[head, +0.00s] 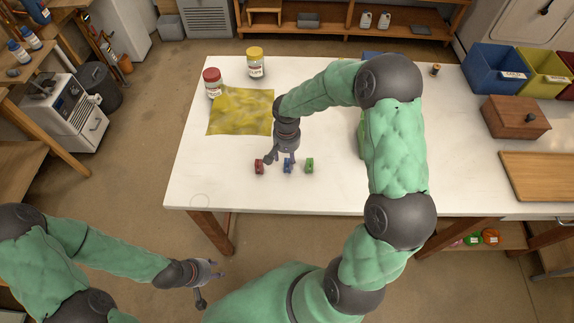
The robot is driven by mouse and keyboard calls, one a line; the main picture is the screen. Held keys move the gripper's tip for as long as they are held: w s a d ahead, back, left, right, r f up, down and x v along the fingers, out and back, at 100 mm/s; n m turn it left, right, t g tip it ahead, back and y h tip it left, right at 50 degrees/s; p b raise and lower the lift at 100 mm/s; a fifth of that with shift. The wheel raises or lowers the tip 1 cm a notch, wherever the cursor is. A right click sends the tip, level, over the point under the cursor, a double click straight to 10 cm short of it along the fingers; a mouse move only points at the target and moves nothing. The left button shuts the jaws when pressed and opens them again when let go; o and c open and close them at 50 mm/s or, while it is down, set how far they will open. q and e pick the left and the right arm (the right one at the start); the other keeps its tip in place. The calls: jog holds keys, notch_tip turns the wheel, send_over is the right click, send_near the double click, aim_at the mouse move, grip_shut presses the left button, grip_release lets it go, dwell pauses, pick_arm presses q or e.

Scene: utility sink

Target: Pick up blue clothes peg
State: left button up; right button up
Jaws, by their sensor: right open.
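A blue clothes peg (288,166) lies on the white table near its front edge, between a red peg (259,166) on its left and a green peg (310,165) on its right. My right gripper (284,161) points down over the table at the blue peg, its fingers open; one finger is close to the blue peg, and I cannot tell whether they touch. My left gripper (212,285) is off the table at the lower left, over the floor; its fingers are too small to read.
A yellow cloth (240,112), a red-lidded jar (213,83) and a yellow-lidded jar (256,63) are at the table's back left. A brown box (515,118), a wooden board (540,176) and a blue bin (497,68) are at the right. The front-left tabletop is clear.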

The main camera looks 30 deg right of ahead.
aim_at(287, 166)
jog(key=shift+s+f+b, duration=0.15)
jog(key=shift+f+b, duration=0.1)
jog(key=shift+f, duration=1.1)
jog(key=shift+s+f+b, duration=0.1)
jog(key=shift+f+b, duration=0.1)
jog(key=shift+f, duration=1.15)
jog(key=c, duration=0.9)
